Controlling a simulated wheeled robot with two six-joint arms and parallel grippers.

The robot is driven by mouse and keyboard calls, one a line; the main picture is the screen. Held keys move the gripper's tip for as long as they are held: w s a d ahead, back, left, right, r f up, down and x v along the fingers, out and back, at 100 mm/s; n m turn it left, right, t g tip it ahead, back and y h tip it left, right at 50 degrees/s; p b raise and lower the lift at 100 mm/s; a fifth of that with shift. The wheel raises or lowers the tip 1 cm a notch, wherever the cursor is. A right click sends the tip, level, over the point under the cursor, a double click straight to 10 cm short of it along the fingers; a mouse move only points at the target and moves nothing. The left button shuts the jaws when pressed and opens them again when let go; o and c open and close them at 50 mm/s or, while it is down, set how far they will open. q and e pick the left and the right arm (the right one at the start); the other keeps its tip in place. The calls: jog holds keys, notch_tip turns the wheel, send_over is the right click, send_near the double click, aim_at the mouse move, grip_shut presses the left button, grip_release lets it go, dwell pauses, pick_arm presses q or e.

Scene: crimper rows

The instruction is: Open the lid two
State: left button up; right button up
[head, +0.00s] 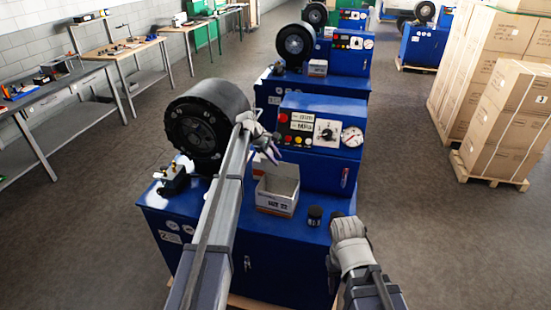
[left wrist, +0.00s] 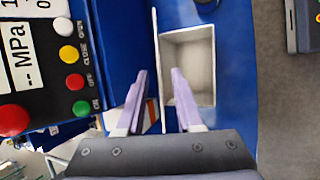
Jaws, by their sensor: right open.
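A small white open-topped box (head: 276,198) with a printed label stands on top of the blue crimper, in front of its control panel. In the left wrist view the box (left wrist: 188,60) shows its empty grey inside. A thin panel on its left side (left wrist: 155,35) is seen nearly edge-on; I cannot tell if it is a lid flap or a wall. My left gripper (head: 268,153) is open just above the box's back side. Its purple fingers (left wrist: 160,85) lie on either side of that panel, and contact cannot be told. My right gripper (head: 345,225) is open and empty beside the crimper's right front corner.
The control panel (head: 310,127) with buttons and a gauge rises behind the box. A black crimping head (head: 200,130) stands at the left. A small black cylinder (head: 315,215) stands right of the box. Stacked cartons (head: 510,120) are far right, with open floor between.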

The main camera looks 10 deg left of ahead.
pick_arm(q)
jog(key=shift+r, duration=0.1)
jog(key=p+v, duration=0.6)
jog(key=v, duration=0.1)
jog(key=shift+s+a+r+p, duration=0.15)
jog(key=shift+a+r+p, duration=0.1)
jog(key=shift+p, duration=0.1)
